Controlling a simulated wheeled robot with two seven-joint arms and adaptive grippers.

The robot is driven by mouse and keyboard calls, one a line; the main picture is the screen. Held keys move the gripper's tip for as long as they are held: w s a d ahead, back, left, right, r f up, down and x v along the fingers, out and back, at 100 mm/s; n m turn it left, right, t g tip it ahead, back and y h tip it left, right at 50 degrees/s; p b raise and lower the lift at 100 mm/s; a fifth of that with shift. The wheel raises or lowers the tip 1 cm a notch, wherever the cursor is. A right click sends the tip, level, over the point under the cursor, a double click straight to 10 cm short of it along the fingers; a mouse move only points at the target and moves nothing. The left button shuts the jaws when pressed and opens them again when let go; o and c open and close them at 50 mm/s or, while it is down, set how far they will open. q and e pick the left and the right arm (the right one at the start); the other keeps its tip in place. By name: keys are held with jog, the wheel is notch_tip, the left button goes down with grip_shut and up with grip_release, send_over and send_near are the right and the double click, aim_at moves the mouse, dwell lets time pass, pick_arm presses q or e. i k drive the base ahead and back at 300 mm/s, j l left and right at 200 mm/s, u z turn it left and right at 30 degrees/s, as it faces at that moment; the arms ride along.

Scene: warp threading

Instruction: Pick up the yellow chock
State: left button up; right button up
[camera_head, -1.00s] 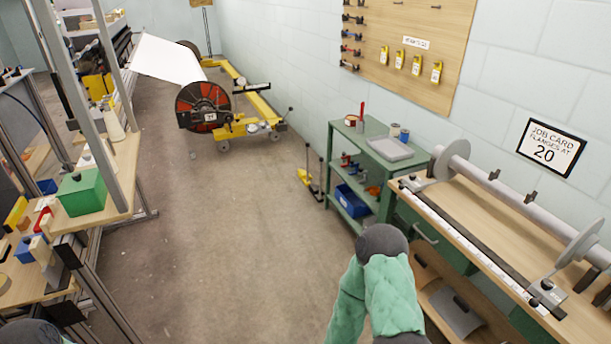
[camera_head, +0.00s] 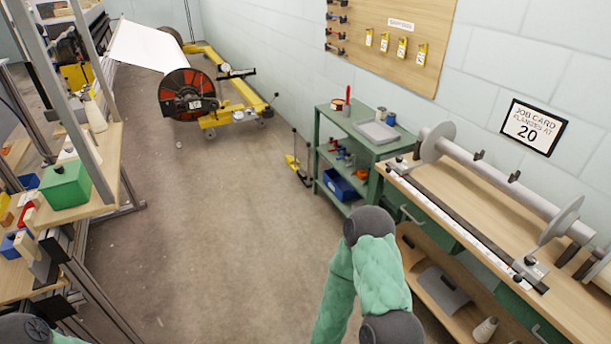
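A small yellow piece (camera_head: 292,162), which looks like the yellow chock, sits on the floor left of the green cart. A thin dark upright rod rises beside it, and a second rod with a dark foot (camera_head: 306,181) stands just to its right. My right arm, in a green sleeve with dark grey joints, shows at the bottom centre, well short of the yellow piece. Only a bit of my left arm shows at the bottom left corner. Neither gripper is in view.
The green cart (camera_head: 318,150) holds a grey tray (camera_head: 377,132) and a blue bin (camera_head: 339,184). A wooden bench (camera_head: 455,205) with a roller (camera_head: 500,180) lies right. A yellow-framed trolley with a red reel (camera_head: 187,95) stands behind. Shelving lines the left. The middle floor is clear.

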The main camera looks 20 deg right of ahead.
aim_at(292, 162)
jog(key=i+z, duration=0.25)
jog(key=i, duration=2.95)
jog(key=i+z, duration=0.1)
jog(key=i, duration=1.85)
jog(key=i+j+z, duration=0.1)
jog(key=i+z, duration=0.3)
jog(key=i+j+z, duration=1.1)
jog(key=i, duration=0.05)
